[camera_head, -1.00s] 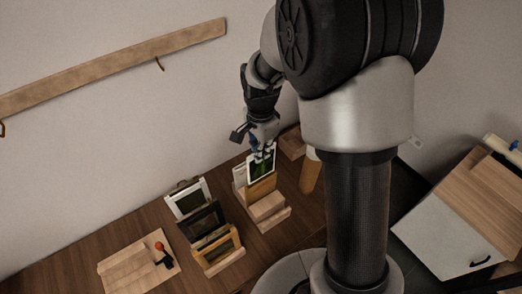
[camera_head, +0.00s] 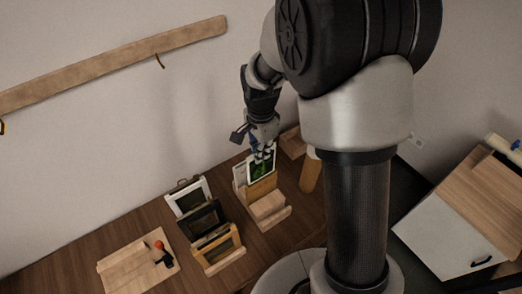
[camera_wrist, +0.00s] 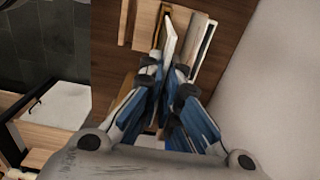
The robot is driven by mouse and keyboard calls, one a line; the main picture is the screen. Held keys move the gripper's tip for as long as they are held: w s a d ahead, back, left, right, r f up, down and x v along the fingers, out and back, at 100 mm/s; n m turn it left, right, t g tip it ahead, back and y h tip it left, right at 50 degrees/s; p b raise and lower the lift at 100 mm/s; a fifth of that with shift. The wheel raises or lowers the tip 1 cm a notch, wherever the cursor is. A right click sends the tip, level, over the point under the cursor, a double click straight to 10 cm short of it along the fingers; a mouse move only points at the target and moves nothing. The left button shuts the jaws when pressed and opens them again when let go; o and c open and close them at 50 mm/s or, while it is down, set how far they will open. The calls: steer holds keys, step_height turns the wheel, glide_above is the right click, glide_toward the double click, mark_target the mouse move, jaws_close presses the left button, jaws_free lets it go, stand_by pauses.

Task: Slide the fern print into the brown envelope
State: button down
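The fern print (camera_head: 262,169) is a white-bordered card with a green picture. It stands upright in a wooden holder, its lower part hidden behind the brown envelope (camera_head: 263,188). My gripper (camera_head: 264,152) is above it, fingers at the card's top edge. In the wrist view my gripper (camera_wrist: 163,72) has its fingers closed together around the near end of the print's pale edge (camera_wrist: 169,40). The envelope (camera_wrist: 157,28) lies just left of that edge there. How deep the print sits inside the envelope is hidden.
A pale framed card (camera_head: 239,173) stands close behind the print. The wooden holder (camera_head: 270,210) has an empty front step. A second rack with several frames (camera_head: 218,250) is to the left, and a wooden board (camera_head: 135,270) lies farther left. The wall is close behind.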

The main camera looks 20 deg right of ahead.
mark_target(261, 178)
steer(key=shift+f+b, duration=3.95)
steer(key=shift+f, duration=1.75)
steer(key=c, duration=1.7)
jaws_free()
steer(key=shift+r, duration=0.1)
steer(key=shift+r+p, duration=3.5)
steer(key=shift+r, duration=0.9)
